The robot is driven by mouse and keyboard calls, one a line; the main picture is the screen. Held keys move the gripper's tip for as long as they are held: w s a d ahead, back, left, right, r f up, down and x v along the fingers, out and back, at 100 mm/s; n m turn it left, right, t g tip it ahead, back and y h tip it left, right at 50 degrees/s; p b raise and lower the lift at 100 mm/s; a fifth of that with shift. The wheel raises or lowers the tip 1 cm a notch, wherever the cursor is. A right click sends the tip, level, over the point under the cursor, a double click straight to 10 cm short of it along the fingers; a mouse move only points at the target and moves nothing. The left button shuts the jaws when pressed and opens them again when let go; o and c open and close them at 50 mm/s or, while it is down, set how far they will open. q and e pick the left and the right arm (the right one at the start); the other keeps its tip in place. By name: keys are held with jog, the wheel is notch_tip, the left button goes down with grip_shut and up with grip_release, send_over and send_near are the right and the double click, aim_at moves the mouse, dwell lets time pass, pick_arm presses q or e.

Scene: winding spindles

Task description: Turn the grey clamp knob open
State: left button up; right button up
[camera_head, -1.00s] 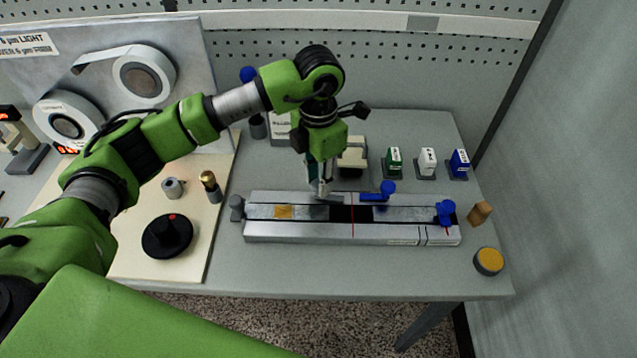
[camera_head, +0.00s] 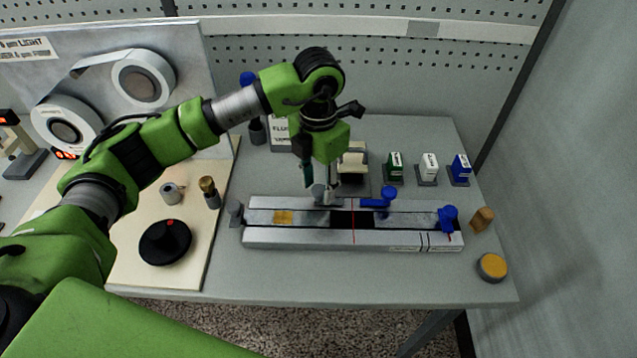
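The long metal fixture (camera_head: 300,236) lies on the table with a dark gap and a red line near its middle. A grey knob (camera_head: 319,192) sits on its back edge, left of the gap, and is partly covered by my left gripper. Another grey knob (camera_head: 235,212) is at the fixture's left end. My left gripper (camera_head: 318,184) points down at the middle grey knob. Its fingers look apart, and I cannot tell whether they touch the knob. My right gripper is not in view.
A blue lever (camera_head: 378,201) and a blue knob (camera_head: 447,216) are on the fixture's right half. Green (camera_head: 394,165), white (camera_head: 428,167) and blue (camera_head: 460,168) small boxes stand behind. A yellow-topped button (camera_head: 492,266) is at the front right. A black round knob (camera_head: 165,243) is on the left board.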

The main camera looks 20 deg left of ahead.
aim_at(318, 189)
pick_arm(q)
notch_tip(318, 189, up, 12)
dwell(0.8)
